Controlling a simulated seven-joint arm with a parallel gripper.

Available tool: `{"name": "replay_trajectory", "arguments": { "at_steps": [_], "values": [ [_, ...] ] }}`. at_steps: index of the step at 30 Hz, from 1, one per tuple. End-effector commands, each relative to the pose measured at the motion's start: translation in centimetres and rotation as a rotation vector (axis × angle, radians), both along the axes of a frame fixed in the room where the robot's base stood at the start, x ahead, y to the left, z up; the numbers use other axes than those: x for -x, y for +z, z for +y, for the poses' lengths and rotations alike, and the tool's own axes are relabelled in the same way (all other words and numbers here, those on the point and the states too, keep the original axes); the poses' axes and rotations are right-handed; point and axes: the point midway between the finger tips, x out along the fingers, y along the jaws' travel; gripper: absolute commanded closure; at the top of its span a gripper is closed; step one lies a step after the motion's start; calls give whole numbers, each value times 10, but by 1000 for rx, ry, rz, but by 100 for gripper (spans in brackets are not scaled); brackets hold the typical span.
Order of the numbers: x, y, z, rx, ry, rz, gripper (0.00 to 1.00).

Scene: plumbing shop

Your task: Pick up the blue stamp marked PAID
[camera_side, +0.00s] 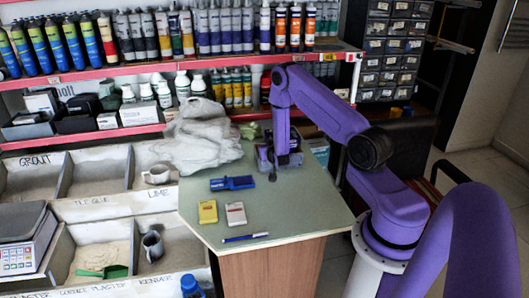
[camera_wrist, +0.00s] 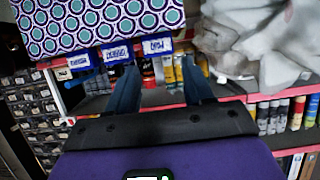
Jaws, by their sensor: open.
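Several blue labels stand in a row along the lower edge of a patterned box in the wrist view. The left one (camera_wrist: 78,62), the middle one (camera_wrist: 115,53) and the right one (camera_wrist: 157,45) bear white lettering too small to read surely, so I cannot tell which is marked PAID. My gripper (camera_wrist: 158,78) is open with nothing seen between its fingers; its tips are close to the middle and right labels in the picture. In the side view my gripper (camera_side: 270,165) is low at the counter's back, beside a grey-purple holder (camera_side: 291,158) that it partly hides.
The patterned box (camera_wrist: 100,20) fills the wrist view's top left. A crumpled plastic bag (camera_side: 203,138) lies left of my gripper. A blue device (camera_side: 232,183), a yellow box (camera_side: 208,212), a white box (camera_side: 236,214) and a pen (camera_side: 245,238) lie nearer on the counter (camera_side: 290,210).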

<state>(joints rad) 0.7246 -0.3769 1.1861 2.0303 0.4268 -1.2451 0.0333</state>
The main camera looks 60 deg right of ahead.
Motion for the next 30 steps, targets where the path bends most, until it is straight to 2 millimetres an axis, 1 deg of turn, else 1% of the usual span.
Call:
{"name": "replay_trajectory", "arguments": {
  "at_steps": [5, 10, 15, 20, 26, 29, 30],
  "values": [
    [-6, -3, -7, 1, 0, -1, 49],
    [-19, -11, -22, 1, 0, -2, 49],
    [-30, -17, -32, 0, 1, -2, 49],
    [-34, -19, -36, 1, 2, -2, 49],
    [-34, -19, -36, 0, 2, -1, 49],
    [-34, -19, -36, 0, 2, -1, 78],
    [-34, -19, -36, 0, 2, -1, 86]
  ]
}}
